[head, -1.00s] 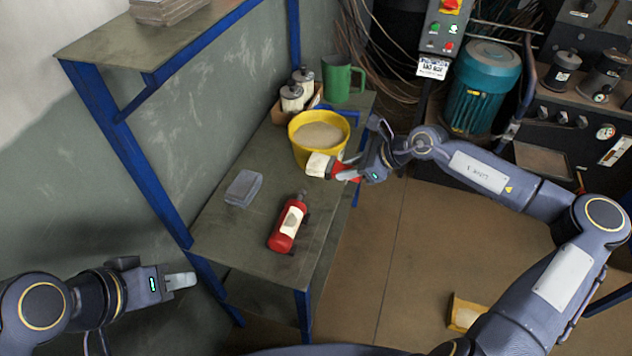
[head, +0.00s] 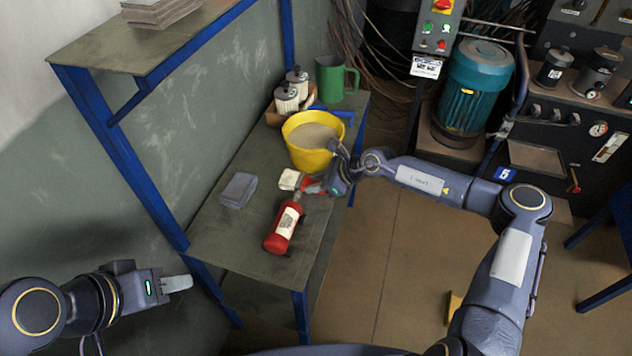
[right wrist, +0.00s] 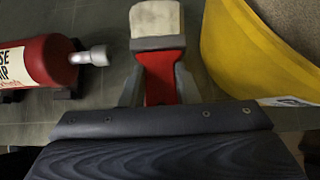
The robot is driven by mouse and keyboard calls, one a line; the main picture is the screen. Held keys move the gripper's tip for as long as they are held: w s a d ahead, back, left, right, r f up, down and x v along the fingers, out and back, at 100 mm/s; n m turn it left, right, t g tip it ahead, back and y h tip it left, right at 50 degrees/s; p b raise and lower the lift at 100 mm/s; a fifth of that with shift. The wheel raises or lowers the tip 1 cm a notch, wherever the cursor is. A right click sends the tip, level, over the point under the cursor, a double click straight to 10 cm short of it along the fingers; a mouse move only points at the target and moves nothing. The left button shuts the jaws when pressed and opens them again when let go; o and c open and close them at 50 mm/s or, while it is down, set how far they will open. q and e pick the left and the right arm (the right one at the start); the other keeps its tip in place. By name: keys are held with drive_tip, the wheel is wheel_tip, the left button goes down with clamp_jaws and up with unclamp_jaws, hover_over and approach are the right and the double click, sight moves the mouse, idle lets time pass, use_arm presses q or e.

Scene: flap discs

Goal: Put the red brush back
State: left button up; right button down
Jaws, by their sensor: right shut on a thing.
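The red brush has pale bristles (head: 289,180) and a red handle (right wrist: 160,82). My right gripper (head: 318,186) is shut on its handle, just in front of the yellow bucket. In the right wrist view the bristles (right wrist: 156,20) point away from the gripper, and the handle's end is hidden by my gripper body. The brush is close to the bench top; I cannot tell whether it touches. My left gripper (head: 178,283) is left of the bench, away from the brush; its finger gap does not show.
A red extinguisher-like bottle (head: 280,233) lies close by the brush, its nozzle (right wrist: 90,57) towards it. The yellow bucket (head: 309,157) holds sand-coloured material. A grey block (head: 238,190), a green mug (head: 333,78) and lidded jars (head: 286,98) stand on the bench (head: 230,245).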

drive_tip(key=c, duration=1.1)
unclamp_jaws()
